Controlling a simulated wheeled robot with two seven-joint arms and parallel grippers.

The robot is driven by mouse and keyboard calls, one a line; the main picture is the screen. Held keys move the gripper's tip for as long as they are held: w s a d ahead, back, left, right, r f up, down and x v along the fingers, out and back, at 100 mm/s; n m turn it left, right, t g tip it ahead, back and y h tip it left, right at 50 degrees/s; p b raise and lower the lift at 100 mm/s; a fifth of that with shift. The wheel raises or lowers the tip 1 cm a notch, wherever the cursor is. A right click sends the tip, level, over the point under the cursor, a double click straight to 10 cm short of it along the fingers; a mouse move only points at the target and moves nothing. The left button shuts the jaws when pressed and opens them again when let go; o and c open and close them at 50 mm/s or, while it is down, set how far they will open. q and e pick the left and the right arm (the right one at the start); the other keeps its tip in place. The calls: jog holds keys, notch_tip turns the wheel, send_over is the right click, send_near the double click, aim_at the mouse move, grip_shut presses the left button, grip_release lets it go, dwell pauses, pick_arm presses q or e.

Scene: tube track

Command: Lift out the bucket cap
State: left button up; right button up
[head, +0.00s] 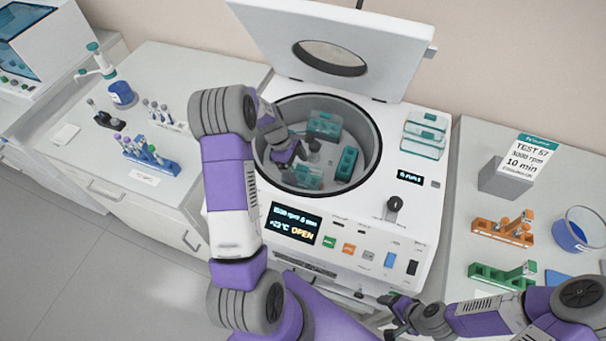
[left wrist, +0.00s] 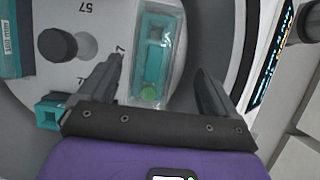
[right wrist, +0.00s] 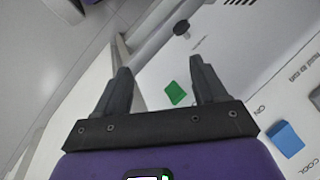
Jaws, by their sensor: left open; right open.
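The centrifuge bowl (head: 372,135) is open. In it sit teal buckets: one at the back (head: 325,122), an open one at the right (head: 347,163), and one at the front with a clear cap (head: 307,177). My left gripper (head: 300,156) is inside the bowl, open and empty. In the left wrist view, a clear cap (left wrist: 158,85) over a teal bucket shows between and beyond my fingertips, not gripped. Whether the fingers touch it cannot be told. My right gripper (head: 392,312) is open and empty in front of the machine's lower right corner.
Clear teal caps (head: 424,135) lie on the deck right of the bowl. The raised lid (head: 385,50) stands behind. A dark knob (left wrist: 57,44) rises at the rotor's centre. Tube racks (head: 503,230) stand on the right bench, and others (head: 150,155) on the left bench.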

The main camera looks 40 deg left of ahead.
aim_at(304, 174)
pick_arm(q)
jog(key=x, duration=0.3)
jog(key=w+x, duration=0.1)
jog(key=x, duration=0.1)
jog(key=shift+f, duration=0.1)
jog(key=shift+c, duration=0.3)
jog(key=c, duration=1)
